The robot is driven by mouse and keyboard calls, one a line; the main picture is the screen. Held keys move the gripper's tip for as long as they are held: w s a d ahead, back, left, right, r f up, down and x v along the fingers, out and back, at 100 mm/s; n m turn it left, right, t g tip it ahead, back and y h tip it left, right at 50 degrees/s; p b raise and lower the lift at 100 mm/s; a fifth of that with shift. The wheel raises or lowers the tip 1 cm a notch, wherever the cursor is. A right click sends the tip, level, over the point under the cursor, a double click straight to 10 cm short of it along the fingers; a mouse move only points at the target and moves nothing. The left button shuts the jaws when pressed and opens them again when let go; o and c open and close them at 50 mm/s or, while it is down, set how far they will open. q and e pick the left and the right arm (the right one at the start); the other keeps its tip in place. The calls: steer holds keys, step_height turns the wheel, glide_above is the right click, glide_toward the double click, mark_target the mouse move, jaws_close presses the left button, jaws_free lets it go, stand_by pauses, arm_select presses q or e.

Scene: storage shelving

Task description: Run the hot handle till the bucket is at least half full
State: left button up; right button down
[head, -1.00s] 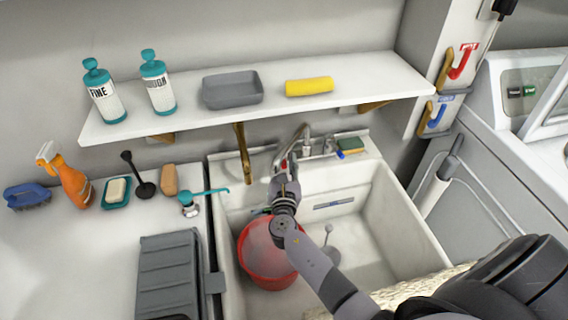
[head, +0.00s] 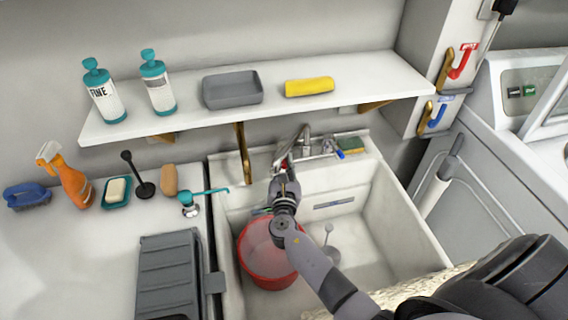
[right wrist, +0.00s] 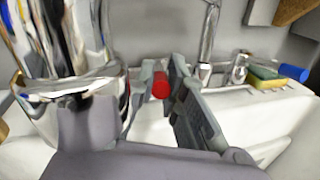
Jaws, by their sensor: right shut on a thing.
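The red bucket (head: 272,276) stands upright in the left part of the white sink (head: 408,240). A pale, see-through surface shows inside it; I cannot tell the water level, as my arm covers part of the bucket. The chrome faucet (head: 303,140) rises at the sink's back edge. My right gripper (head: 285,168) is at the left side of the faucet. In the right wrist view my right gripper (right wrist: 163,82) is shut on the red hot handle (right wrist: 160,86), which shows between its fingers. My left gripper is not in view.
A sponge and blue item (right wrist: 291,72) lie at the sink's back right. A white shelf (head: 380,80) hangs above the sink. A grey rack (head: 168,275) and several cleaning items stand on the left counter. The sink's right side is mostly clear.

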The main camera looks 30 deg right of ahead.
steer(key=shift+s+d+n+t+y, duration=0.15)
steer(key=shift+d+n+t+y, duration=0.35)
steer(key=shift+y, duration=0.35)
steer(key=shift+s+d+n+t+y, duration=0.15)
steer(key=shift+d+n+t+y, duration=0.25)
steer(key=shift+n+y, duration=0.4)
steer(key=c, duration=1.7)
jaws_free()
steer(key=shift+o, duration=0.2)
